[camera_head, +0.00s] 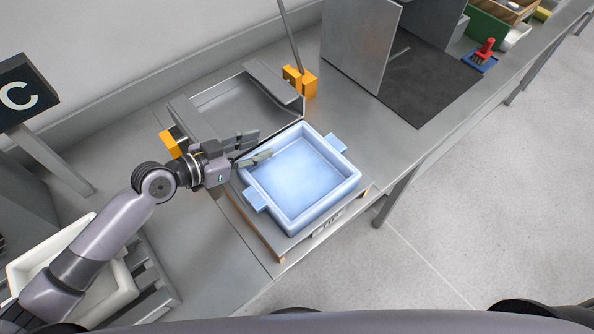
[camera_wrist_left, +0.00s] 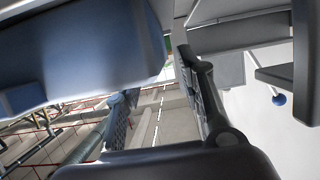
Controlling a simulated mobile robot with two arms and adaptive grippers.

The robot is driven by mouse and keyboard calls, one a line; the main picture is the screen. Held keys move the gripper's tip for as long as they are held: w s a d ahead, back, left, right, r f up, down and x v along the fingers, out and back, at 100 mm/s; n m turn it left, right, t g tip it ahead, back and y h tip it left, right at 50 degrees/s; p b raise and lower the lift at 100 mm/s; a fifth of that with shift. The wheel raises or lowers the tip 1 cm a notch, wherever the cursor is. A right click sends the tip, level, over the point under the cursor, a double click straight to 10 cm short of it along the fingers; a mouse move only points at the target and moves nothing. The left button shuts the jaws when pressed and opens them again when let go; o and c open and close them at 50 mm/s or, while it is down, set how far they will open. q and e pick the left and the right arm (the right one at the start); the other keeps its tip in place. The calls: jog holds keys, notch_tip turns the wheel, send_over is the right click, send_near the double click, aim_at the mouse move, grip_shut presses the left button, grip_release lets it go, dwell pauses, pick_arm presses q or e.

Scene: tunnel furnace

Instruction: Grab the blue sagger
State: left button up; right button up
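The blue sagger (camera_head: 303,174) is a light-blue, shallow square tray with a raised rim and a handle tab on two opposite sides. It sits level on a low stand on the metal bench and looks empty. My left gripper (camera_head: 255,147) reaches in from the left at the sagger's back-left corner. Its fingers are apart, and one finger lies over or against the rim; contact is unclear. In the left wrist view, the sagger (camera_wrist_left: 75,55) fills the upper left beside the open fingers (camera_wrist_left: 165,85) and partly hides one finger. My right gripper is not in view.
A metal tray-like fixture (camera_head: 222,103) with orange blocks (camera_head: 302,82) stands just behind the sagger. A grey upright panel (camera_head: 358,40) rises further back. A white bin (camera_head: 60,262) is at lower left. Open floor (camera_head: 480,190) lies right of the bench.

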aim_at(273, 140)
pick_arm(q)
jog(key=p+x, duration=0.1)
jog(key=x, duration=0.1)
jog(key=p+x, duration=0.1)
jog(key=x, duration=0.1)
jog(key=shift+w+d+r, duration=0.1)
jog(key=shift+d+r, duration=0.1)
jog(key=shift+w+d+f, duration=0.1)
jog(key=shift+w+f, duration=0.05)
jog(key=shift+f, duration=0.05)
jog(key=shift+c, duration=0.2)
grip_shut()
dwell(0.5)
jog(key=shift+r, duration=0.2)
